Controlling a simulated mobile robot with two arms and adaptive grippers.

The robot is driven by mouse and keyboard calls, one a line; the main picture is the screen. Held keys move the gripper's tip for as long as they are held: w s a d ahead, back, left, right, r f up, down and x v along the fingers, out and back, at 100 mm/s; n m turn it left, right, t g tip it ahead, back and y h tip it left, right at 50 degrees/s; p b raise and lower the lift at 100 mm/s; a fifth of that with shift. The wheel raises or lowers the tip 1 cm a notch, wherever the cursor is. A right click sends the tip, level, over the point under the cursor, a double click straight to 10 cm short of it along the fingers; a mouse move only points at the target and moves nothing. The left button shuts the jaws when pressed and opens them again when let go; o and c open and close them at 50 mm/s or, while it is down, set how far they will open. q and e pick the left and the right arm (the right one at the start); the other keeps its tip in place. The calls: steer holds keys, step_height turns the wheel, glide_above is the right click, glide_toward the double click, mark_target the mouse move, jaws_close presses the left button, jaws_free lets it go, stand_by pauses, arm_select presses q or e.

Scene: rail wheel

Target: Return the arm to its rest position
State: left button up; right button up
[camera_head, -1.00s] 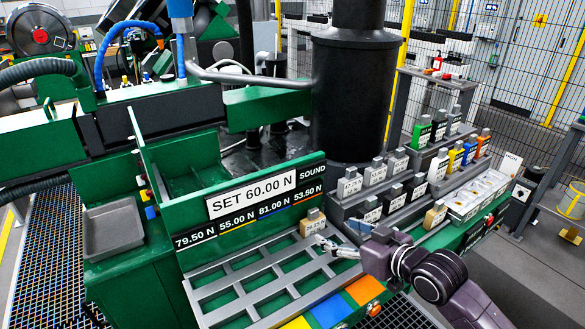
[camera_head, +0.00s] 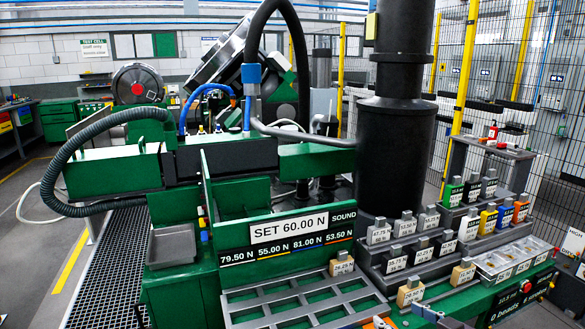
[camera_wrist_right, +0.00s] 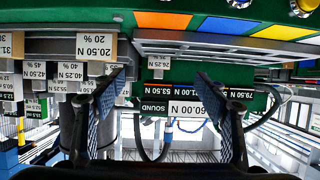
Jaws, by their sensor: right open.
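My right gripper (camera_head: 428,314) shows only in part at the bottom edge of the head view, in front of the green bench. In the right wrist view its two dark fingers (camera_wrist_right: 155,88) are spread wide with nothing between them. That view is upside down and shows the sign and the weight blocks beyond the fingers. My left gripper is in neither view.
A grey slotted rack (camera_head: 290,300) lies below the "SET 60.00 N" sign (camera_head: 288,228), with a tan block (camera_head: 341,264) at its back right. Another tan block (camera_head: 410,291) stands close behind my right gripper. Several labelled blocks stand on stepped shelves at right.

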steer(key=s+a+f+g+h, duration=0.1)
steer(key=s+a+f+g, duration=0.1)
steer(key=s+f, duration=0.5)
steer(key=s+a+f+g+h, duration=0.1)
steer(key=s+a+f+g, duration=0.15)
steer(key=s+f, duration=0.5)
steer(key=s+d+f+m+g+h, duration=0.1)
steer(key=s+f+g, duration=0.1)
steer(key=s, duration=0.6)
steer(key=s+f+m+g+h, duration=0.1)
steer(key=s+f+g, duration=0.15)
steer(key=s, duration=0.55)
step_height(320, 180, down, 25)
steer(key=g, duration=0.1)
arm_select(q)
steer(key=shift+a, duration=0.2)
arm_select(e)
steer(key=s+d+f+g, duration=0.1)
steer(key=s+d+f, duration=0.2)
steer(key=s+f, duration=1.4)
steer(key=shift+s+f+g+h, duration=0.2)
steer(key=shift+s+g+h, duration=0.1)
steer(key=shift+s, duration=0.55)
